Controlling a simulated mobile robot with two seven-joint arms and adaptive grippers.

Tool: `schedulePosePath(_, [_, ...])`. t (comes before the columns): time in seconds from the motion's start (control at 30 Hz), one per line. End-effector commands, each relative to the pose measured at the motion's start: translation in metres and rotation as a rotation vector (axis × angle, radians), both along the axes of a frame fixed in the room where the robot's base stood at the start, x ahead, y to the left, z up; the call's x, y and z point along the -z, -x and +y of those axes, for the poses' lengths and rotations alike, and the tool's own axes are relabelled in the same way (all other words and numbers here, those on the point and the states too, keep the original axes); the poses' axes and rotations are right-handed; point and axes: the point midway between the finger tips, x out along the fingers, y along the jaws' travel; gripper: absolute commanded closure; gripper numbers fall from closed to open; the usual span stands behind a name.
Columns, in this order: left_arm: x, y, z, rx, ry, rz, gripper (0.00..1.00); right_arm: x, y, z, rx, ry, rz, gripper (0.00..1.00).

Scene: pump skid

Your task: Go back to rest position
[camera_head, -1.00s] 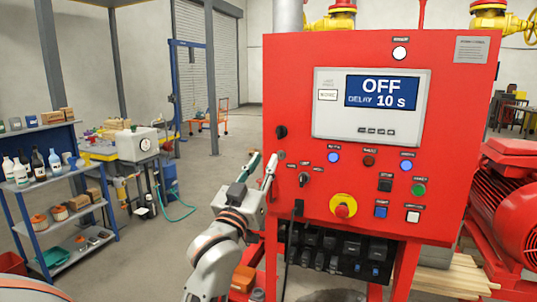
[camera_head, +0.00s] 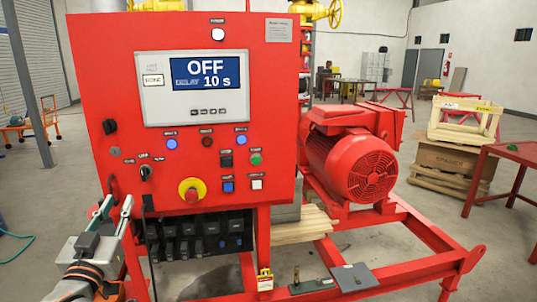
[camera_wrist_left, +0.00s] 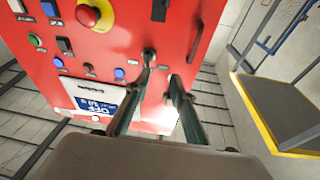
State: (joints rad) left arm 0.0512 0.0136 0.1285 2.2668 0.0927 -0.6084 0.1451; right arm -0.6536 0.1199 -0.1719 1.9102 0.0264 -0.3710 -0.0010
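The red control panel (camera_head: 120,150) stands at the left of the head view. Its display (camera_head: 205,82) reads OFF, DELAY 10 s. A black selector knob (camera_head: 146,173), a red-and-yellow emergency stop (camera_head: 191,191) and several small buttons and lamps sit below the display. My left gripper (camera_head: 115,207) is at the panel's lower left, below and left of the selector knob. Its two fingers are apart with nothing between them. In the left wrist view the fingers (camera_wrist_left: 160,75) point towards the panel face (camera_wrist_left: 100,55); whether they touch it is unclear. My right gripper is not in view.
A red motor (camera_head: 352,165) on a red frame (camera_head: 420,268) stands right of the panel. Farther right are a wooden crate (camera_head: 465,118) and a red table (camera_head: 515,165). An orange trolley (camera_head: 30,125) stands behind at left. Open floor lies at far left.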

Motion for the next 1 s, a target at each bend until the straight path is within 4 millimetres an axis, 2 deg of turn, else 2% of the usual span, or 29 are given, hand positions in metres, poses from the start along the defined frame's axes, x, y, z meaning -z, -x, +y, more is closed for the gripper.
schedulePosePath(0.03, [0.04,0.0,-0.009,0.019,-0.011,0.067,0.76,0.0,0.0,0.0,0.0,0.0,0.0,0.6])
schedulePosePath(0.17, [0.126,0.008,-0.033,0.069,-0.04,0.21,0.76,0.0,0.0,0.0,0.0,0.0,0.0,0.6])
schedulePosePath(0.2, [0.153,0.014,-0.04,0.084,-0.047,0.253,0.76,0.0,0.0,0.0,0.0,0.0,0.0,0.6])
schedulePosePath(0.27, [0.192,0.025,-0.051,0.107,-0.058,0.317,0.76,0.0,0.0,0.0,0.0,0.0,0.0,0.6])
schedulePosePath(0.4, [0.279,0.062,-0.076,0.164,-0.078,0.461,0.76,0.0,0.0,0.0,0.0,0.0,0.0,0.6])
schedulePosePath(0.47, [0.314,0.082,-0.086,0.189,-0.085,0.521,0.76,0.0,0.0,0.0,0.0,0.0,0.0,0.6])
schedulePosePath(0.6, [0.389,0.138,-0.109,0.246,-0.098,0.657,0.76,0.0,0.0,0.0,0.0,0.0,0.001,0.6])
schedulePosePath(0.7, [0.432,0.18,-0.123,0.285,-0.106,0.741,0.76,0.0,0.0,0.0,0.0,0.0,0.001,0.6])
schedulePosePath(0.8, [0.463,0.215,-0.135,0.315,-0.107,0.806,0.76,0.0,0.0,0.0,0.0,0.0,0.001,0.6])
schedulePosePath(0.9, [0.482,0.241,-0.141,0.336,-0.109,0.849,0.76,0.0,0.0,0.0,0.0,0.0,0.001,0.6])
schedulePosePath(1.0, [0.491,0.253,-0.145,0.347,-0.11,0.868,0.76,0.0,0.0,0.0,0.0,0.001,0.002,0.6])
